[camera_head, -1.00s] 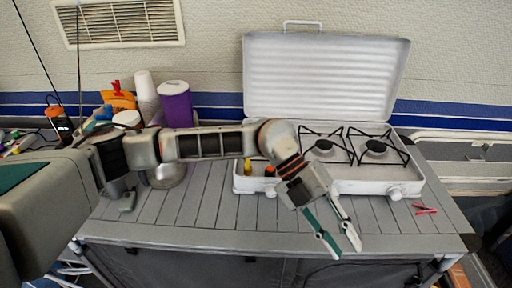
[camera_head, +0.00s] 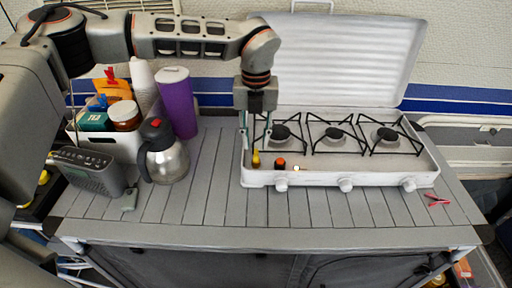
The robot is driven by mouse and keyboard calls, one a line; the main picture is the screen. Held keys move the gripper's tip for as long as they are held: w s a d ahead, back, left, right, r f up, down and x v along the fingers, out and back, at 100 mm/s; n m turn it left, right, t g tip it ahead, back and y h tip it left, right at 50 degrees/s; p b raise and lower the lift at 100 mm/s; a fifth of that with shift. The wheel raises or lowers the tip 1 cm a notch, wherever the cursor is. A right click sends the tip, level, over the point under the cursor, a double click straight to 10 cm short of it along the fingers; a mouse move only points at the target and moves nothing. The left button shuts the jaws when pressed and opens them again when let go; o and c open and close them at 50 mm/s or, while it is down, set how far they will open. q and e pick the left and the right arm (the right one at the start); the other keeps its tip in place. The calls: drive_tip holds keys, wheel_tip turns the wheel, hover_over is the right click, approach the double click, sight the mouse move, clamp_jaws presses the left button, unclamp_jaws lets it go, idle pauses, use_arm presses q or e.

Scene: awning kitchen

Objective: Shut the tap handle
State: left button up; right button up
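The white camping stove (camera_head: 320,178) stands on the slatted table with its ribbed lid raised behind it. In its left end are a small upright yellow piece (camera_head: 256,158) and a short orange-and-black piece (camera_head: 280,163). One of these may be the tap handle; they are too small to tell. White knobs line the stove's front, such as the left one (camera_head: 282,185). My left gripper (camera_head: 257,146) points down over the stove's left end, fingers apart, close to the yellow piece. I cannot tell whether it touches. My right gripper is not in view.
A steel jug (camera_head: 164,158), a purple canister (camera_head: 178,104), a white container with jars and packets (camera_head: 124,148) and a grey radio (camera_head: 88,172) stand left of the stove. A red peg (camera_head: 437,199) lies at right. The table's front strip is clear.

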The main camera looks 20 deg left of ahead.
sight(256, 152)
use_arm(q)
drive_tip(key=shift+f, duration=1.9)
clamp_jaws()
